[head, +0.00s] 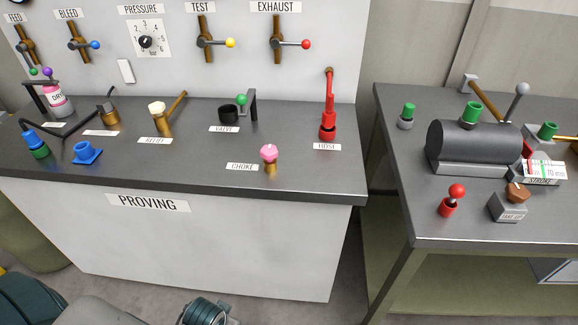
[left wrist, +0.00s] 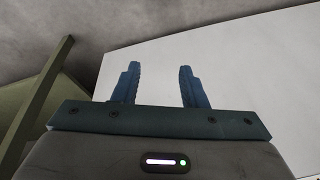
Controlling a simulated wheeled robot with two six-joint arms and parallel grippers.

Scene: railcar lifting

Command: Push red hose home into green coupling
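I cannot tell for sure which things are the red hose and the green coupling. A red upright piece with a bent top (head: 328,118) stands at the right end of the proving bench. Green fittings are on the right bench: one on a grey base (head: 408,110), one on the dark cylinder (head: 472,111), and one at the right edge (head: 547,131) with red beside it. A blue and green fitting (head: 37,145) lies at the far left of the proving bench. My left gripper (left wrist: 158,66) is open and empty, facing a pale panel, away from these. My right gripper is not in view.
The proving bench (head: 200,182) holds several fittings and labels, with wall levers above. A gap separates it from the right bench (head: 400,185), which holds a dark cylinder (head: 450,145), a red-knobbed lever (head: 456,192) and a brown-topped grey block (head: 510,207).

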